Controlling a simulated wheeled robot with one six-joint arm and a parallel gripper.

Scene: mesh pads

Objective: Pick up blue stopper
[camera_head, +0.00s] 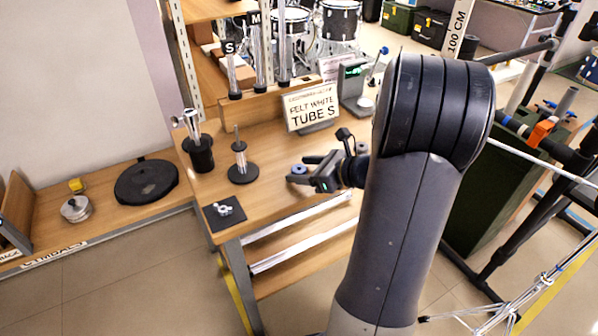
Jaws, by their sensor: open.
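The blue stopper (299,169) is a small round blue piece with a dark centre, standing on the wooden bench top (270,200). My gripper (298,170) is low over the bench and points left. Its two dark fingers are open, one on the far side of the stopper and one on the near side. The stopper shows between the fingertips. I cannot tell whether either finger touches it. My large arm link hides the bench to the right.
A black stand with a rod (240,172), a black cup with a metal piece (198,150) and a dark square pad (224,213) stand to the left. The bench front is clear.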

